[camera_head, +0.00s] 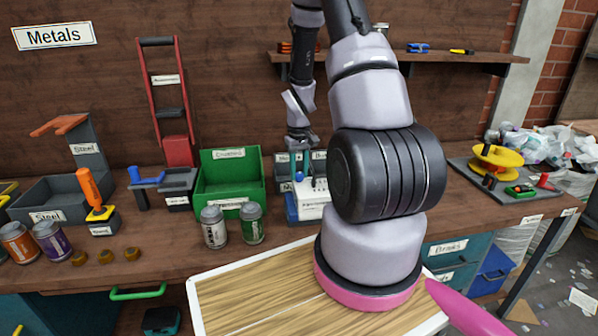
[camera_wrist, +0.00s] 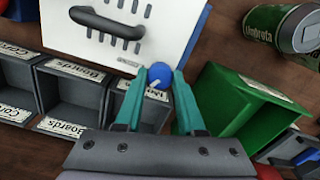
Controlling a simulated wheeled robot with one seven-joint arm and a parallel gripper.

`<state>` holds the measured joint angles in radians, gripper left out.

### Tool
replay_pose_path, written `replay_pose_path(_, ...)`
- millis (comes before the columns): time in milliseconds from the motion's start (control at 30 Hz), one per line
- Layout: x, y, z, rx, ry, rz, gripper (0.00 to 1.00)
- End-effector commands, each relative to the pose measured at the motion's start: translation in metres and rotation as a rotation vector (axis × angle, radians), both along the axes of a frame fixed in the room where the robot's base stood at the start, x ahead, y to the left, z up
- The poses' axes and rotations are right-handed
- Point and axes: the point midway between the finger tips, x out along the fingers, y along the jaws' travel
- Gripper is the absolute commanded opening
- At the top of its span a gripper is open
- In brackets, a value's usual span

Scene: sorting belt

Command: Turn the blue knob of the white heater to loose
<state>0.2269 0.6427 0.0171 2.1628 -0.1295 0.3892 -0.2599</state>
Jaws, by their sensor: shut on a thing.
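The white heater (camera_wrist: 112,32) lies at the top of the wrist view, with dark slots in its face. Its blue knob (camera_wrist: 160,75) sits at the heater's lower right corner, with a pale mark on it. My gripper (camera_wrist: 159,76) has its teal fingers on both sides of the knob and is shut on it. In the head view the heater (camera_head: 313,197) stands on the bench, partly hidden behind my arm. The knob (camera_head: 299,177) shows there as a small blue dot below my gripper (camera_head: 301,168).
A green bin (camera_head: 230,178) stands left of the heater, with two cans (camera_head: 214,227) in front of it. Grey labelled boxes (camera_wrist: 70,95) lie beside the heater. A tool board with a yellow spool (camera_head: 496,160) is at the right. A shelf (camera_head: 440,57) runs above.

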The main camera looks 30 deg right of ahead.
Motion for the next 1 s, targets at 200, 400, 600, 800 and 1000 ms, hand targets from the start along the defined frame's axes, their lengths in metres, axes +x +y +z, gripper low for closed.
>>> replay_pose_path(200,0.001,0.000,0.000,0.000,-0.002,0.011,0.00)
replay_pose_path(400,0.001,0.000,0.000,0.000,-0.002,0.010,0.00)
replay_pose_path(600,0.000,0.000,0.000,0.000,-0.001,0.009,0.69)
replay_pose_path(800,0.000,0.000,0.000,0.000,-0.001,0.009,0.69)
replay_pose_path(1000,0.001,0.000,0.014,-0.001,-0.003,0.008,0.69)
